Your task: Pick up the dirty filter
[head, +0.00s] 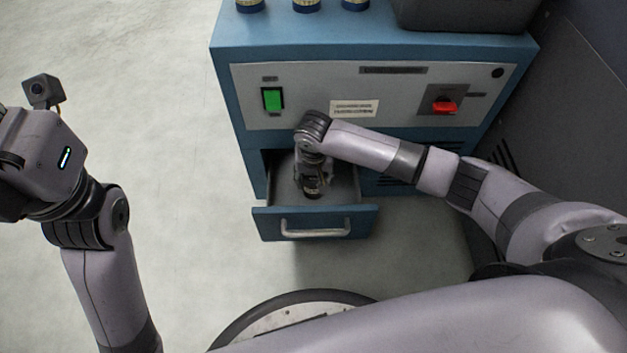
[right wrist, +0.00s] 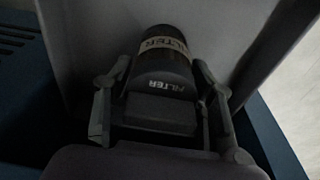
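The filter (right wrist: 165,65) is a dark cylinder with a pale band and white "FILTER" lettering, seen in the right wrist view. In the head view, its dark end (head: 312,190) shows inside the open drawer (head: 314,222). My right gripper (head: 313,170) reaches down into the drawer at the filter. In the right wrist view, the gripper's fingers (right wrist: 164,80) stand on either side of the filter, with their tips close to its sides. Dim light hides whether they press on it. My left gripper (head: 38,165) is at the left edge, off the machine, its fingers not clearly visible.
The blue machine (head: 225,110) has a green switch (head: 272,99) and a red knob (head: 445,105) above the drawer. Several small jars (head: 306,4) and a dark grey bin (head: 465,14) stand on top. A dark wall is at right. Floor at left is clear.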

